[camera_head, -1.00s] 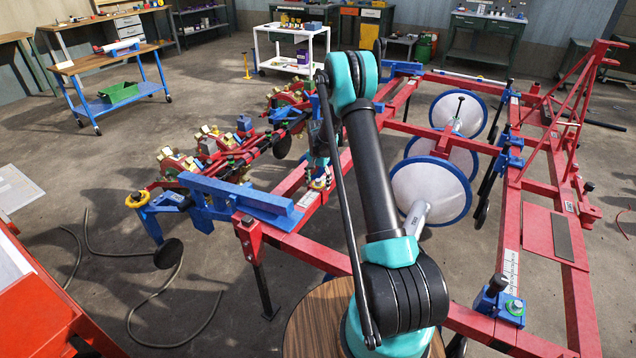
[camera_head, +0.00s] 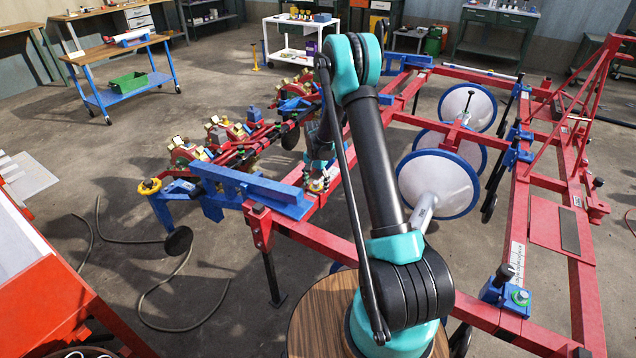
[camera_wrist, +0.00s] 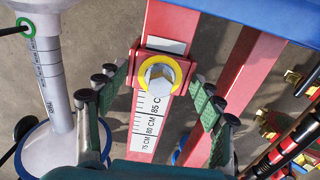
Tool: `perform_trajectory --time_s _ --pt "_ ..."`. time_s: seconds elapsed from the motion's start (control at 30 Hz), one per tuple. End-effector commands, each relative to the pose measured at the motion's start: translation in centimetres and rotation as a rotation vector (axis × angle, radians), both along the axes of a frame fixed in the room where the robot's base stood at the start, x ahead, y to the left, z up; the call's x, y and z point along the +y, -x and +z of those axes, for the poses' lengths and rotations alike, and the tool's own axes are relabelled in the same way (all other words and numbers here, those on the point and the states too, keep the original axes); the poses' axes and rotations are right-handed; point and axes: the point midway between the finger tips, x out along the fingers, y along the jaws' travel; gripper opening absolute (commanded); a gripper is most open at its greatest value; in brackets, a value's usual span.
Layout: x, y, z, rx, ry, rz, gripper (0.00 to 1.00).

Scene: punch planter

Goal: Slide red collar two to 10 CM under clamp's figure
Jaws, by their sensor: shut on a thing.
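In the wrist view, a red collar (camera_wrist: 177,66) sits around a red beam and carries a yellow ring (camera_wrist: 143,72) with a silver bolt head (camera_wrist: 158,78). A white scale (camera_wrist: 148,123) on the beam reads 75, 80 and 85 CM, with 85 nearest the collar. No collar number is readable. In the head view, my gripper (camera_head: 317,181) is at the beam behind my arm, and the collar is mostly hidden. A blue clamp (camera_head: 506,292) with a green ring sits by another scale (camera_head: 517,262) on the right beam.
A blue beam (camera_head: 250,190) crosses close left of my gripper. Red machines with brass parts (camera_head: 200,145) stand beyond it. White discs with blue rims (camera_head: 438,183) lie right of my arm. A grey post (camera_wrist: 45,60) stands left of my gripper. Hoses lie on the floor at left.

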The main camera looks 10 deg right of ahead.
Motion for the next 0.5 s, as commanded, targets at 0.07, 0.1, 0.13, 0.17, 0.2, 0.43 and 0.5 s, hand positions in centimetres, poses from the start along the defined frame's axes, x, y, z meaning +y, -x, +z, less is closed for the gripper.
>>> perform_trajectory --time_s 0.07,0.1,0.13,0.17,0.2,0.43,0.5 --pt "0.0 0.04 0.0 0.001 -0.001 0.0 0.15" --pt "0.0 0.04 0.0 0.001 -0.001 0.0 0.15" --pt "0.0 0.04 0.0 0.001 -0.001 0.0 0.15" --pt "0.0 0.03 0.0 0.001 -0.001 0.0 0.15" --pt "0.0 0.03 0.0 0.001 -0.001 0.0 0.71" --pt "-0.02 0.0 -0.01 0.001 -0.001 0.0 0.76" --pt "-0.03 0.0 0.0 0.001 -0.001 0.0 0.76"
